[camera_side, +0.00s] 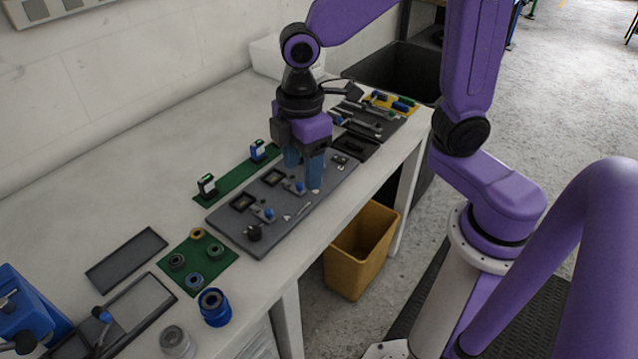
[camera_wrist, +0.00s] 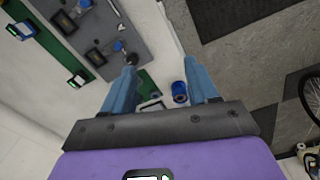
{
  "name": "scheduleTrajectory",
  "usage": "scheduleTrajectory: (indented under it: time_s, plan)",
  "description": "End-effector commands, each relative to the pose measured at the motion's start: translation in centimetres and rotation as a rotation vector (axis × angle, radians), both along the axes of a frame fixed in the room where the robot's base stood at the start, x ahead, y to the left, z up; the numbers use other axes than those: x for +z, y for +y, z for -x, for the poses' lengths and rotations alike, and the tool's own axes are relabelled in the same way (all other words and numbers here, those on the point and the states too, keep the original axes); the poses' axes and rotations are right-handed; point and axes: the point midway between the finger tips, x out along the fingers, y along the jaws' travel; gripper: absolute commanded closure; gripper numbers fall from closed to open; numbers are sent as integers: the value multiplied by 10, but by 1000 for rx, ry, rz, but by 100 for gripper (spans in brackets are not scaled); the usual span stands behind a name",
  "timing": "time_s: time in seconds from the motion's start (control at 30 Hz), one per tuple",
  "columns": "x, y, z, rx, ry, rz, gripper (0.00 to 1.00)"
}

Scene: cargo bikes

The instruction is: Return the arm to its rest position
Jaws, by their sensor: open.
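My gripper (camera_side: 303,172) hangs from my purple arm above the right half of the grey fixture board (camera_side: 228,222) on the white bench. Its two blue fingers point down and stand apart. In the wrist view my gripper (camera_wrist: 160,70) is open, with nothing between the fingertips. The fixture board (camera_wrist: 153,32) shows there too, up and left of the fingers. How far the fingertips are above the board is hard to tell. The fingers hide part of the board in the side view.
A green strip (camera_side: 235,180) with small devices lies behind the board. A green mat (camera_side: 215,275) with rings, a blue cup (camera_side: 213,307) and an empty grey tray (camera_side: 127,258) are to the left. A tool tray (camera_side: 385,122) lies at right. A yellow bin (camera_side: 362,250) stands below the bench edge.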

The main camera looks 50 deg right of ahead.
Motion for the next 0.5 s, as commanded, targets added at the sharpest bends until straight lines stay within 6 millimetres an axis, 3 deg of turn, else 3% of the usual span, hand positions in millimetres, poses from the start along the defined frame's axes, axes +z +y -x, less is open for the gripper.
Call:
scheduleTrajectory:
  time_s: [0.5]
  plan:
    - [2, -74, 121, -131, -2, -17, 41]
